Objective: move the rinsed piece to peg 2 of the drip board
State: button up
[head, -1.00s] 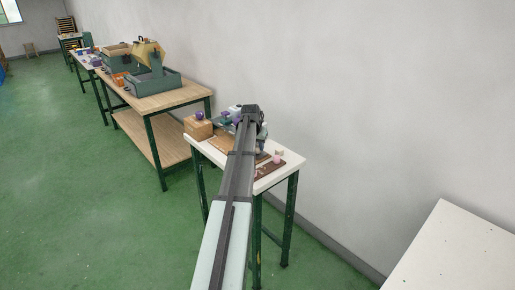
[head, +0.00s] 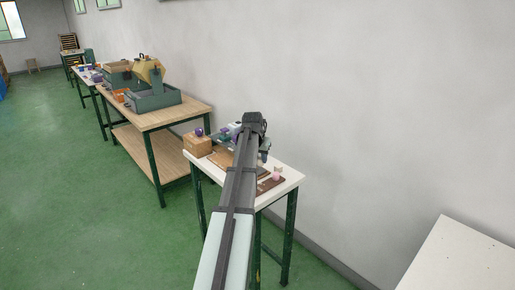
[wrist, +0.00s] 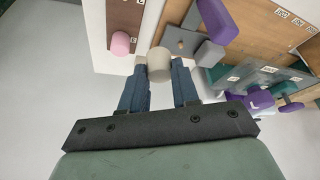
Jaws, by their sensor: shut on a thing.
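My gripper (wrist: 161,88) has its two blue fingers shut on a beige-grey cylindrical piece (wrist: 160,62), seen between the fingertips in the wrist view. In the head view my gripper (head: 264,156) is over the near white table, and the arm hides part of that table. A pink piece (wrist: 120,43) sits on a dark brown board to the left of the held piece in the wrist view. The brown board (wrist: 122,14) carries small pale labels, which I cannot read clearly. I cannot tell which peg is peg 2.
A purple piece (wrist: 217,18) and a grey block (wrist: 209,54) are close to the right of the held piece. A wooden box (head: 197,145) stands at the table's left. A wooden bench (head: 165,113) stands farther back, with a white surface (head: 470,262) at lower right.

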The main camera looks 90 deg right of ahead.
jog(key=a+m, duration=0.1)
jog(key=s+a+f+m+g, duration=0.1)
jog(key=a, duration=0.1)
jog(key=a+m, duration=0.1)
jog(key=shift+s+a+f, duration=0.2)
jog(key=shift+s+a, duration=0.05)
jog(key=shift+a, duration=0.15)
jog(key=shift+f, duration=0.2)
jog(key=shift+f, duration=2.15)
jog(key=shift+f, duration=0.6)
jog(key=o, duration=1.1)
